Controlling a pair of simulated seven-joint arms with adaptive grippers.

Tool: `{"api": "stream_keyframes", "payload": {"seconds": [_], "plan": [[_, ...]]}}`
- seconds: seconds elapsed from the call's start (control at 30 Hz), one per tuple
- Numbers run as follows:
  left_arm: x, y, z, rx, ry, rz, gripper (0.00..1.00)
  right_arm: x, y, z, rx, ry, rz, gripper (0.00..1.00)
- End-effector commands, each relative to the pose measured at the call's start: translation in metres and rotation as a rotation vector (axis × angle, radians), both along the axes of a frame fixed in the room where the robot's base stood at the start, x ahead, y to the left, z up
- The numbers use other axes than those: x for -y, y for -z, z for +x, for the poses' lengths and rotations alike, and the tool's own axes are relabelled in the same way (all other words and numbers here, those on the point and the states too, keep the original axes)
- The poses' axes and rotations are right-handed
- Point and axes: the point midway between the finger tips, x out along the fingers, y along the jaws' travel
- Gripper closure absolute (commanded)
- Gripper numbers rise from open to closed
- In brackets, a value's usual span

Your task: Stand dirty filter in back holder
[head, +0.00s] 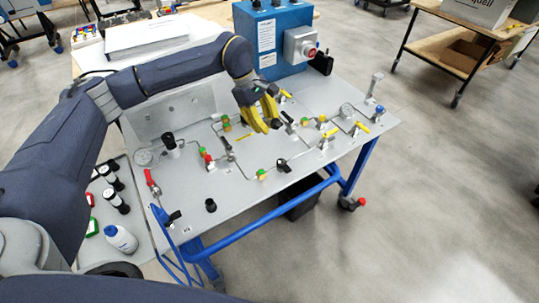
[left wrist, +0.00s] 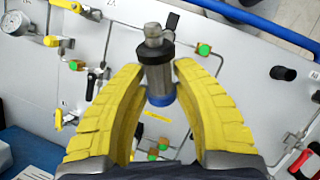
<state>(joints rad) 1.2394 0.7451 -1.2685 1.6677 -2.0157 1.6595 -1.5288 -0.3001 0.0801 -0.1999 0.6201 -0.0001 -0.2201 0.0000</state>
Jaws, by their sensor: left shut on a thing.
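My left gripper (head: 268,124) has yellow fingers and hangs over the middle of the grey panel table. In the left wrist view its fingertips (left wrist: 159,68) close on a grey cylinder with a blue collar, which I take to be the dirty filter (left wrist: 159,76). It lies over the panel, with a clear, brownish fitting and a black tab at its far end; I cannot tell whether it touches them. In the head view the fingers largely hide it. Several black-and-white cylinders (head: 110,178) stand on the left mat. I cannot tell which thing is the back holder. My right gripper is not in view.
The panel (head: 225,188) carries thin pipes, yellow-handled valves, gauges and a red-handled valve (head: 152,182). A blue box (head: 268,38) with a red button stands at its back. A white bottle (head: 121,238) stands at the lower left. A black knob-like piece (head: 210,205) sits near the front edge.

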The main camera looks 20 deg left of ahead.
Motion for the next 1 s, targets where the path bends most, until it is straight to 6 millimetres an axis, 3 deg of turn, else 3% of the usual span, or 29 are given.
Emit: {"api": "stream_keyframes", "payload": {"seconds": [0.2,0.4,1.0], "plan": [[0.000,0.051,-0.001,-0.005,0.000,-0.001,1.00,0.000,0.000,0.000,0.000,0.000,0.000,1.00],[0.001,0.088,-0.001,-0.003,0.000,-0.001,1.00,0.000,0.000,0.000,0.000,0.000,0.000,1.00],[0.000,0.132,-0.001,-0.002,0.000,0.000,1.00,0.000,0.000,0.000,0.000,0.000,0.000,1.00]]}}
